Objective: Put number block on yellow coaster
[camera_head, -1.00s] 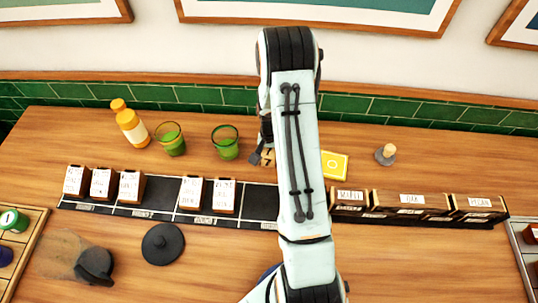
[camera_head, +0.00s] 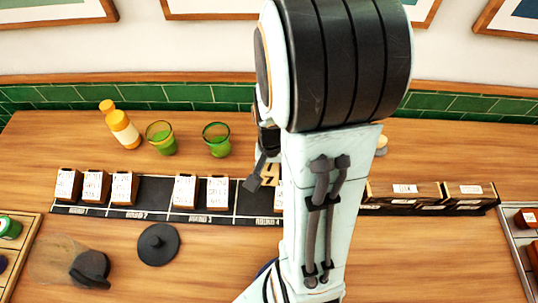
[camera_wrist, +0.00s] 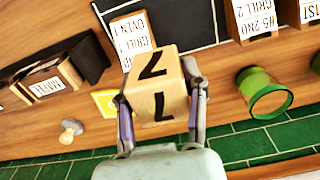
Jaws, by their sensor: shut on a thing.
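My gripper (camera_wrist: 160,108) is shut on the number block (camera_wrist: 156,88), a pale wooden cube with black figures, in the wrist view. In the head view the block (camera_head: 269,175) shows partly beside my gripper (camera_head: 262,172), and my arm hides the rest. The yellow coaster (camera_wrist: 105,102) lies on the table at the left of the block in the wrist view, partly covered by my gripper's finger. In the head view my arm hides the coaster.
A black rack (camera_head: 154,196) with labelled wooden blocks runs across the table. Green glasses (camera_head: 216,140) and an orange bottle (camera_head: 121,126) stand behind it. A grey-based knob (camera_wrist: 70,130) stands near the coaster. A round black lid (camera_head: 158,244) lies in front.

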